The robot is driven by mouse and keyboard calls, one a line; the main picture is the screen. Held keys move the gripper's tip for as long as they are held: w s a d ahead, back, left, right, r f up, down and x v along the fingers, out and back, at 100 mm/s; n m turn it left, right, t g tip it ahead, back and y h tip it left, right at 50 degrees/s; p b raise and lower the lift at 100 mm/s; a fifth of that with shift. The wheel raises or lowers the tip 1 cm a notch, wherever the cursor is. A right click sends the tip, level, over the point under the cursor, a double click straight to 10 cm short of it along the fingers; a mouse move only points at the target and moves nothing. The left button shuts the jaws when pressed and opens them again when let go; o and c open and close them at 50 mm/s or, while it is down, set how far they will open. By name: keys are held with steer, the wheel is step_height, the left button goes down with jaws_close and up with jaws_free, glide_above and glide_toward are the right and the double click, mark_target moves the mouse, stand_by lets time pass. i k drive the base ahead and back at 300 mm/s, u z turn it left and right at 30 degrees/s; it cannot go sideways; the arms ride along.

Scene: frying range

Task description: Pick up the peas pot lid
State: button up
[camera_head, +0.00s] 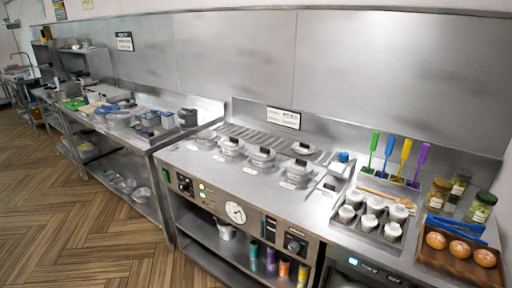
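Several small pots with pale lids sit in a row on the steel range top. One lidded pot (231,146) is left of the middle, another lidded pot (262,156) is beside it, and a third lidded pot (299,171) stands nearer the right. Small white labels lie in front of them, but their writing is too small to read. I cannot tell which pot is the peas pot. My gripper is not in view.
A small container with a blue item (343,158) stands right of the pots. Farther right are a tray of white-topped jars (367,222), upright coloured utensils (405,152), spice jars (481,208) and a wooden tray of orange items (459,252). A cluttered steel counter (157,138) stands left. The wooden floor (60,215) is clear.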

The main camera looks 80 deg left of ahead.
mark_target(302, 148)
steer(key=u, duration=1.75)
